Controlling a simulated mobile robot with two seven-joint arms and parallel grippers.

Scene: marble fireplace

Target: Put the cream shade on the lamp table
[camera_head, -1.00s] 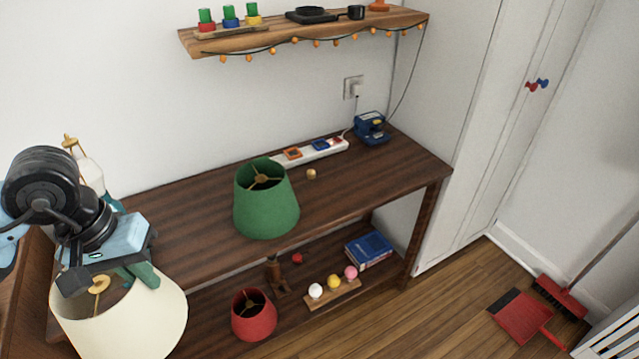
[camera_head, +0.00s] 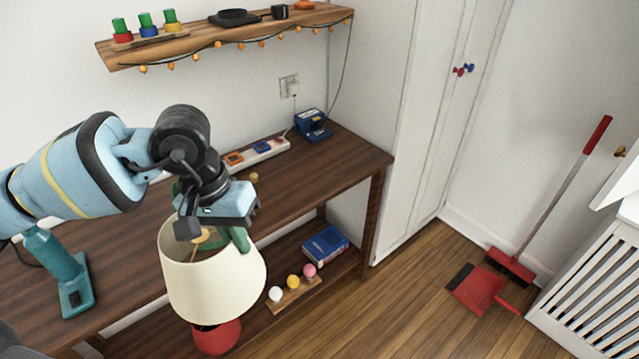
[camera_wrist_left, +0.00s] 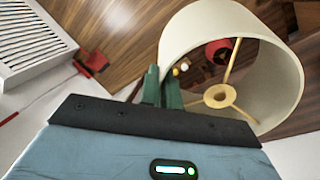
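The cream shade (camera_head: 205,285) hangs from my left gripper (camera_head: 238,240) in front of the dark wooden table (camera_head: 285,190). The gripper's green fingers are shut on the shade's rim, and the shade's open top shows a brass ring and spokes. In the left wrist view the shade (camera_wrist_left: 278,75) fills the upper right, with the fingers (camera_wrist_left: 162,90) at its rim. The green shade (camera_head: 177,190) on the table is almost wholly hidden behind my arm. I cannot tell whether this table is the lamp table. My right gripper is not in view.
A power strip (camera_head: 255,152) and a blue device (camera_head: 312,125) are at the back. A red shade (camera_head: 217,338) and a blue book (camera_head: 325,243) are low down. A dustpan (camera_head: 478,288) lies on the floor.

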